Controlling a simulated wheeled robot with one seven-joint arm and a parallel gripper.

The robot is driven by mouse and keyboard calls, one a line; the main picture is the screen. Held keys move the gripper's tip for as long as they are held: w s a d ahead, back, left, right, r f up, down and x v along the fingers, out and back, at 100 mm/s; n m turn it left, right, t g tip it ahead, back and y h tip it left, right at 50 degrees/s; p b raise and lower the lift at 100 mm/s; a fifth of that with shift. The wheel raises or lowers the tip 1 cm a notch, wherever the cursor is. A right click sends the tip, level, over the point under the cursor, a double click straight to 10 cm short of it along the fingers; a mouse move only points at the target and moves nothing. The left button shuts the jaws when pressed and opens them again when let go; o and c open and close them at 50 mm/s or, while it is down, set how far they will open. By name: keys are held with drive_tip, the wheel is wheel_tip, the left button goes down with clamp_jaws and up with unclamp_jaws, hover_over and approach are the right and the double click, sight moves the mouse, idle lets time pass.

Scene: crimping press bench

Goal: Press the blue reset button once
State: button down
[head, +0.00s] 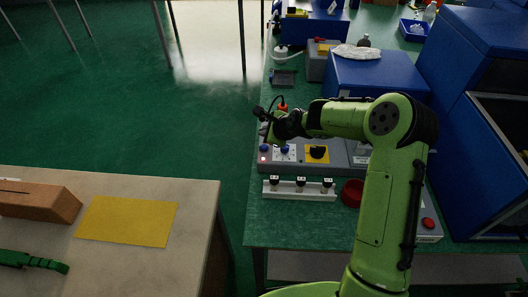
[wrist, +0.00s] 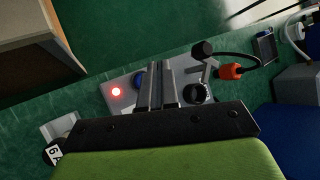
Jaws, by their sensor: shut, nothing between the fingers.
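The blue button (head: 265,148) is at the left end of the grey control panel (head: 338,160), near a lit red lamp (head: 263,158). In the wrist view the blue button (wrist: 139,80) shows just left of my fingers, partly hidden by them, with the glowing red lamp (wrist: 116,91) further left. My gripper (head: 269,139) is shut and empty, reaching over the panel's left end from the right. In the wrist view my gripper (wrist: 158,68) points at the panel close to the button. I cannot tell whether it touches anything.
A dark knob (head: 285,149) and a yellow plate with a black control (head: 317,154) sit right of the button. A lever with a black ball (wrist: 201,48) and an orange connector (wrist: 230,71) are close to my fingers. A white strip (head: 300,190) lies in front.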

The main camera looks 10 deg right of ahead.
sight(265, 148)
drive_tip(key=shift+f+b, duration=0.75)
drive_tip(key=shift+f, duration=0.9)
idle(0.6)
drive_tip(key=shift+f, duration=0.4)
drive_tip(key=shift+f+b, duration=0.4)
drive_tip(key=shift+b, duration=0.05)
idle(0.3)
idle(0.4)
drive_tip(key=shift+r+p, duration=0.75)
drive_tip(key=shift+r, duration=0.1)
wheel_tip(265, 148, up, 5)
drive_tip(key=p, duration=0.4)
drive_tip(key=shift+r, duration=0.1)
